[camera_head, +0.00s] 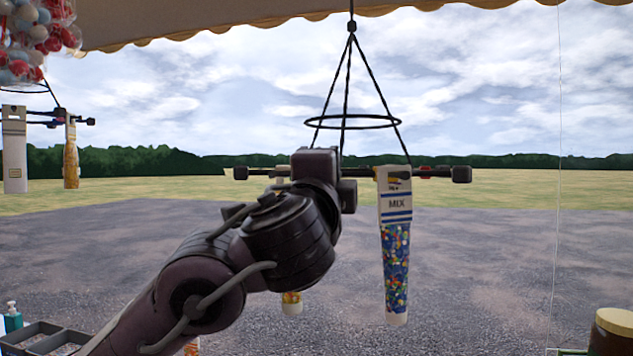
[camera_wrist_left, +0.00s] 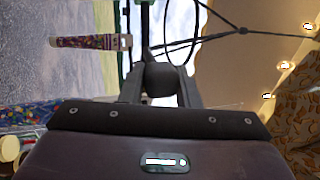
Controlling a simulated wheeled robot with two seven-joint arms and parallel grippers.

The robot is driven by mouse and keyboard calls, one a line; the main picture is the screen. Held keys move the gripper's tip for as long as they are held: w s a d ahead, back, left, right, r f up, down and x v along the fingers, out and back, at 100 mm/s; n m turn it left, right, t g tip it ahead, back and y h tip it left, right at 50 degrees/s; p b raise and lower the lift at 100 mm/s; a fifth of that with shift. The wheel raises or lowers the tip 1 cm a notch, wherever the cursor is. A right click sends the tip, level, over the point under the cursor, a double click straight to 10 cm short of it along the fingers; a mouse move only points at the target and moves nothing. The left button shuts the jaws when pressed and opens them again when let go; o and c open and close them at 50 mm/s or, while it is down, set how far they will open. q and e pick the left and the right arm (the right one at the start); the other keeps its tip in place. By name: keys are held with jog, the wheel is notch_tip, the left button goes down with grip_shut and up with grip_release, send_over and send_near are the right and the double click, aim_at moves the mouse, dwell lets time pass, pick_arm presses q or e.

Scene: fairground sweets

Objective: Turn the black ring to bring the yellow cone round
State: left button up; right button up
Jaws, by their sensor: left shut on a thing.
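The black ring (camera_head: 352,122) hangs on black cords above a dark cross-bar (camera_head: 430,172). It shows partly in the left wrist view (camera_wrist_left: 172,55). A clear cone with a white MIX label (camera_head: 396,250) and multicoloured sweets hangs from the bar's right side. My right gripper is out of view.
Another hanger at the left holds a white packet (camera_head: 15,150) and a yellow-orange striped cone (camera_head: 71,155), with bagged sweets (camera_head: 38,38) above. A grey crate (camera_head: 40,335) and a brown jar (camera_head: 612,330) stand in the lower corners. Space right of the MIX cone looks clear.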

pick_arm(q)
jog(key=shift+s+d+f+b, duration=0.1)
jog(key=shift+d+b, duration=0.6)
jog(key=shift+d, duration=1.15)
jog(key=shift+s+d+b, duration=0.1)
jog(key=shift+d+b, duration=0.55)
jog(key=shift+d, duration=1.15)
jog(key=d, duration=0.2)
jog(key=w+d, duration=0.1)
jog(key=d, duration=0.1)
jog(key=shift+w+d, duration=0.1)
jog(key=shift+d, duration=0.25)
